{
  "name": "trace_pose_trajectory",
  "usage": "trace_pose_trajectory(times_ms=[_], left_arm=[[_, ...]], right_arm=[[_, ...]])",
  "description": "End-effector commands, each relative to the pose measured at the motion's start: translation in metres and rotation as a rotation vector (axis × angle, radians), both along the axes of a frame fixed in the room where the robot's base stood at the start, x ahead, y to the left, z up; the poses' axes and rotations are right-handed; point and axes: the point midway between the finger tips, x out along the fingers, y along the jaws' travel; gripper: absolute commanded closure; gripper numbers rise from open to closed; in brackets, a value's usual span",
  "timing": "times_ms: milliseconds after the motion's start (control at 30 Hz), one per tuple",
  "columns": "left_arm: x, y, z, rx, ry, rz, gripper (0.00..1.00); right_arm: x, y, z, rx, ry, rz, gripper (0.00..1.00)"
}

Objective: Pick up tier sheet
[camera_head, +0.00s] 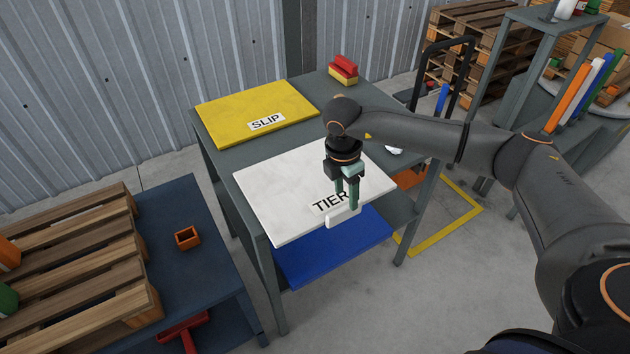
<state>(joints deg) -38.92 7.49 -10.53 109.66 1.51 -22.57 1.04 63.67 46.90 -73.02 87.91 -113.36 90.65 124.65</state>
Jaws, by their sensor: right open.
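The tier sheet (290,198) is a white board marked TIER, lying flat on the front part of the grey table (237,148). A small white tab (343,217) stands at its front edge. My right gripper (346,203) points down over that edge, beside the TIER lettering and just above the tab. Its fingers are open. I cannot tell whether they touch the tab or straddle it. My left gripper is not in view.
A yellow SLIP sheet (237,113) lies behind on the same table, near red and yellow blocks (343,70). A blue sheet (330,249) lies on the shelf below. A wooden pallet (80,262) and small orange box (187,238) sit on the left bench.

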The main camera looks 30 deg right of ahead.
Motion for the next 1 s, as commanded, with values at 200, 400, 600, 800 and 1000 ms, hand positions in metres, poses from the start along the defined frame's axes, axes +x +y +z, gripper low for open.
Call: trace_pose_trajectory(times_ms=[200,400,600,800,1000], left_arm=[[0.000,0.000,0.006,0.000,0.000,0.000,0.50],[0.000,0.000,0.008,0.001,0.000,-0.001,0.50],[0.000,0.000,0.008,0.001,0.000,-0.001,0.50],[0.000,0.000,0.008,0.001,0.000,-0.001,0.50],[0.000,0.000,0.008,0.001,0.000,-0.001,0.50]], right_arm=[[0.000,0.002,-0.024,0.002,0.004,0.002,0.44],[0.001,0.000,-0.050,0.002,0.001,0.002,0.44],[0.002,-0.001,-0.054,0.002,0.000,0.002,0.44],[0.002,-0.001,-0.054,0.003,0.000,0.002,0.56],[0.002,-0.001,-0.054,0.002,0.000,0.001,0.79]])
